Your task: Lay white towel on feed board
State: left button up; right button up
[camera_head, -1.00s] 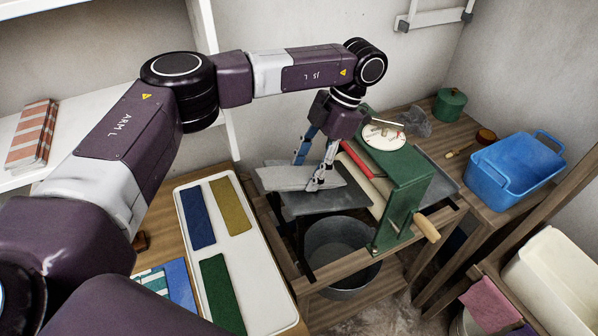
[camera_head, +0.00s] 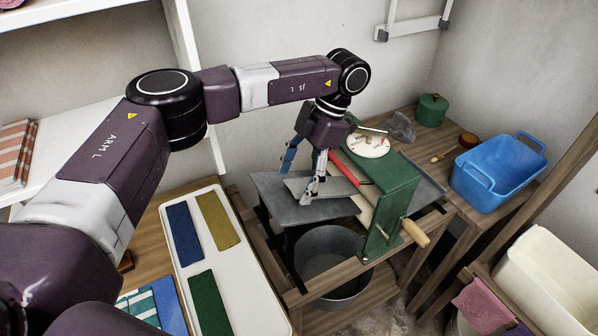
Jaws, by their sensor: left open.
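A pale grey-white towel (camera_head: 336,186) lies flat on the dark grey feed board (camera_head: 266,188), on its half nearer the green wringer (camera_head: 400,188). My left gripper (camera_head: 298,184) points down over the board with its fingers apart. One finger, with a blue part, is at the towel's left side; the other stands in front of the towel and hides part of it. I cannot tell whether the fingertips touch the towel. My right gripper is not in view.
The wringer has a crank handle (camera_head: 415,232) at its front, and a metal tub (camera_head: 330,262) stands below. A white tray (camera_head: 238,262) with folded coloured cloths is at the left. A blue basin (camera_head: 497,175) and a green lidded pot (camera_head: 432,110) stand at the right.

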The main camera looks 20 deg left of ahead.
pick_arm(q)
jog(key=v, duration=1.2)
dwell(0.6)
